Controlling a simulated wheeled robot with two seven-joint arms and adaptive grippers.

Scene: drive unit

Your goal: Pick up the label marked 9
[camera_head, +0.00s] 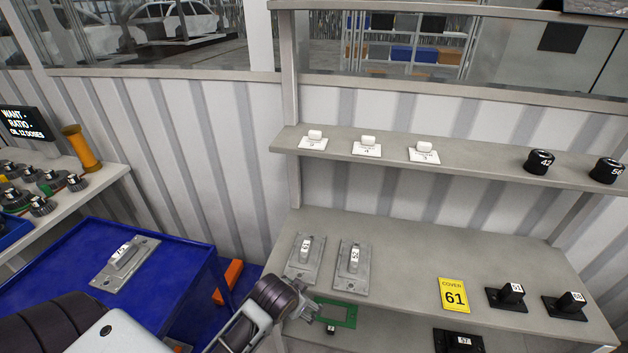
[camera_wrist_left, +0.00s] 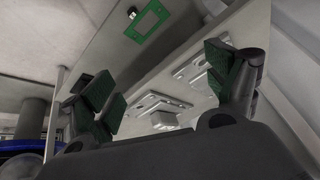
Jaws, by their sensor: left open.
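Three white label plates with white knobs sit in a row on the upper grey shelf in the head view: a left one (camera_head: 313,144), a middle one (camera_head: 367,151) marked 4, and a right one (camera_head: 424,157) that seems to read 3. The left one's number is too small to read surely; I cannot confirm a 9. My left gripper (camera_head: 302,302) is at the lower shelf's front left edge, well below the labels. In the left wrist view its green-padded fingers (camera_wrist_left: 168,88) are spread, with nothing held between them. My right gripper is not in view.
Two grey metal plates (camera_head: 304,259) (camera_head: 353,268) with numbered blocks lie on the lower shelf near my left gripper. A yellow 61 cover card (camera_head: 454,295) and black parts stand further right. Black knobs (camera_head: 539,161) share the upper shelf. A blue table (camera_head: 180,270) stands left.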

